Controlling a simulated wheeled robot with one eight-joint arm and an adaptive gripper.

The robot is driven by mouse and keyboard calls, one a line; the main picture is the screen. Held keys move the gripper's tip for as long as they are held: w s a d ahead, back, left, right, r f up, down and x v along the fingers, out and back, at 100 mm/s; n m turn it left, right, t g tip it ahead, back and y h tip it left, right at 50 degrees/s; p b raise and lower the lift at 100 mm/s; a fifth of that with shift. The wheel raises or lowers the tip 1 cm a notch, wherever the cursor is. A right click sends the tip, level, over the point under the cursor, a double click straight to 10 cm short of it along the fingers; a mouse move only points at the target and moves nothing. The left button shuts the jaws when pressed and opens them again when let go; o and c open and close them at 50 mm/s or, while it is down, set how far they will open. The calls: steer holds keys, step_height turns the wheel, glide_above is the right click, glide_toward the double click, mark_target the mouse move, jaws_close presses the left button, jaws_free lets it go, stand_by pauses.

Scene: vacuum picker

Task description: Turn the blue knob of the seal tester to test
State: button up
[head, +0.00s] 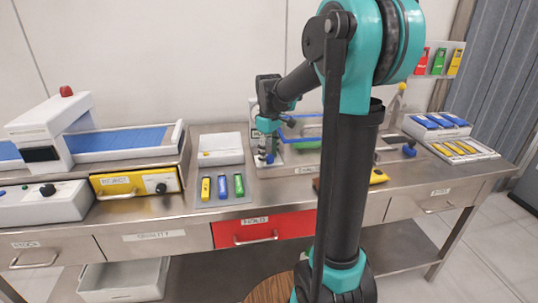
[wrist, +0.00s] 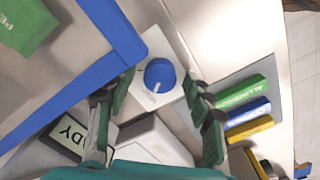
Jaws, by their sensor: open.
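The blue knob (wrist: 160,75) stands on a white panel of the seal tester in the wrist view, with a pale pointer mark and small lettering too blurred to read. In the head view the knob (head: 270,158) shows small below my gripper (head: 266,147). My gripper (wrist: 157,90) is open, with one finger on each side of the knob and gaps between fingers and knob. The seal tester's blue frame (wrist: 105,38) and a display (wrist: 70,137) reading partly "READY" lie to the left. My arm hides much of the tester in the head view.
Green, blue and yellow packs (wrist: 249,107) lie in a tray to the right of the knob in the wrist view. In the head view, a conveyor (head: 120,143) stands left and pack trays (head: 462,150) stand right. A red drawer (head: 262,229) is below.

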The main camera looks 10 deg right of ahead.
steer(key=shift+c, duration=0.3)
steer(key=c, duration=1.1)
steer(key=shift+m, duration=0.4)
steer(key=m, duration=0.6)
steer(key=shift+m, duration=0.3)
steer(key=m, duration=0.6)
steer(key=shift+m, duration=0.4)
